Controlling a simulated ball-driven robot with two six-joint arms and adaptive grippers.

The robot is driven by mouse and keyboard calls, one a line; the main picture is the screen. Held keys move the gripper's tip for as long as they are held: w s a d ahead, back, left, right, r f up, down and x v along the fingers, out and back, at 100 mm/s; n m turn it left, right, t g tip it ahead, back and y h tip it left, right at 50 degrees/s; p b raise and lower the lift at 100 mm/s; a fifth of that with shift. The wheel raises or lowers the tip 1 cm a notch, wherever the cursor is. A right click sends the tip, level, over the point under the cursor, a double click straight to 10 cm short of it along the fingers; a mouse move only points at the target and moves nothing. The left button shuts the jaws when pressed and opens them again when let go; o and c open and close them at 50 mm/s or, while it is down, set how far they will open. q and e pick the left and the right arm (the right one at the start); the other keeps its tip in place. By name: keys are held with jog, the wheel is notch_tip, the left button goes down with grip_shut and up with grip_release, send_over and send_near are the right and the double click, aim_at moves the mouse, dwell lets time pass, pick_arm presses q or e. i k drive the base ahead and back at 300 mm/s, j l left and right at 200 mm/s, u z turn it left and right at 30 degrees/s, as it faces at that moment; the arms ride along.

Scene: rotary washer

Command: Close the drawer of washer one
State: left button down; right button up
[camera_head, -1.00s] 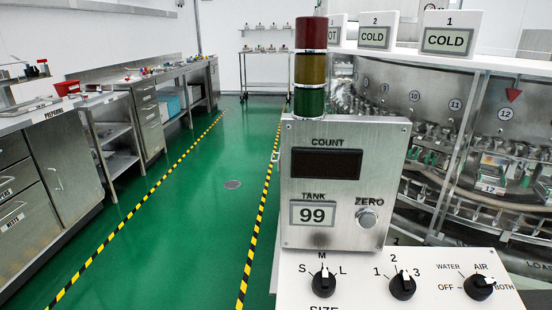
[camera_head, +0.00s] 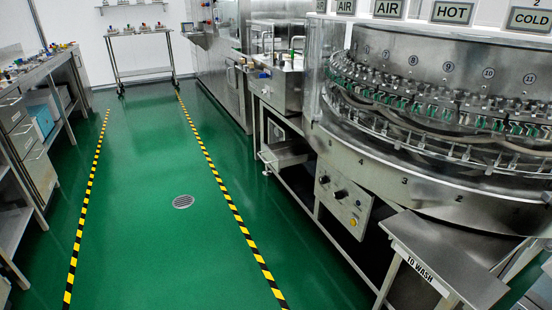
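A large round steel rotary washer (camera_head: 400,158) fills the right side, with numbered stations and rows of small clamps. I cannot tell whether it is washer one. A metal tray-like part (camera_head: 286,154) juts toward the aisle below a steel unit left of the washer; I cannot tell whether it is an open drawer. Neither of my grippers is in view.
A control panel (camera_head: 343,198) with knobs hangs under the washer. A "TO WASH" table (camera_head: 455,262) stands in front. Drawered benches (camera_head: 36,150) line the left, and a wheeled rack (camera_head: 142,50) stands at the back. The green aisle (camera_head: 150,215) is clear.

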aim_at(281, 154)
jog(key=j, duration=0.7)
jog(key=i+j+z, duration=0.1)
jog(key=i+z, duration=0.15)
jog(key=z, duration=0.2)
jog(key=i+j+z, duration=0.15)
jog(key=z, duration=0.3)
jog(key=i, duration=0.1)
